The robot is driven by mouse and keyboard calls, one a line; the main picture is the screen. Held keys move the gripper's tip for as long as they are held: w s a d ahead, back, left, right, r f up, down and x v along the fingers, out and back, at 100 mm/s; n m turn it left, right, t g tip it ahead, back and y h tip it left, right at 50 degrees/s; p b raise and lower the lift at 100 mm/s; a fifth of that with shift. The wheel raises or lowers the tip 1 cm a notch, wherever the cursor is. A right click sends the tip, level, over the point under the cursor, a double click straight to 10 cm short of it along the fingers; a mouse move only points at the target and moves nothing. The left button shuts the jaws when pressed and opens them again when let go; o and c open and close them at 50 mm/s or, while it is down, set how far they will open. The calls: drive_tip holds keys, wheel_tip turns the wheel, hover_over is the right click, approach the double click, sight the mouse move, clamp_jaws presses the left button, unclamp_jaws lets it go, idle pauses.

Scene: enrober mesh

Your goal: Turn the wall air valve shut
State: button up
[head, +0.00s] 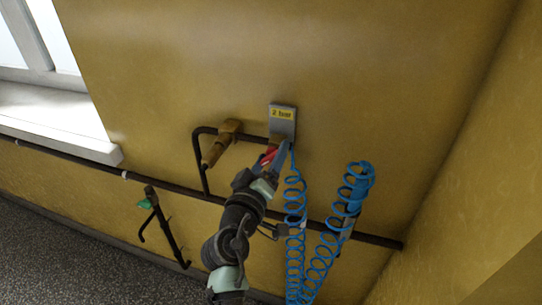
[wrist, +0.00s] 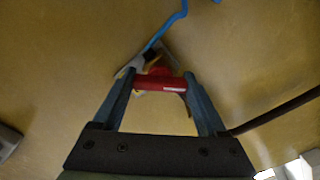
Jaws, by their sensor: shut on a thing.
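The wall air valve's red handle (head: 268,157) shows below a grey plate marked "2 bar" (head: 282,113) on the yellow wall. My gripper (head: 271,164) reaches up to the handle from below. In the wrist view the red handle (wrist: 160,83) lies crosswise between the two fingers of my gripper (wrist: 158,77), which is shut on it. Most of the valve body is hidden behind the handle and fingers. I cannot tell the handle's angle to the pipe exactly.
A brass fitting (head: 222,142) sits left of the plate on a dark pipe. Blue coiled hoses (head: 322,262) hang close to the right of my arm. A long dark pipe (head: 90,163) crosses the wall. A green-handled fitting (head: 146,203) is lower left.

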drive_tip(key=n+p, duration=0.1)
drive_tip(key=n, duration=0.3)
drive_tip(key=shift+n, duration=0.3)
drive_tip(key=n+p, duration=0.1)
drive_tip(key=n, duration=0.3)
drive_tip(key=shift+f+n, duration=0.1)
drive_tip(key=shift+n, duration=0.2)
drive_tip(key=o, duration=1.3)
drive_tip(key=v, duration=1.3)
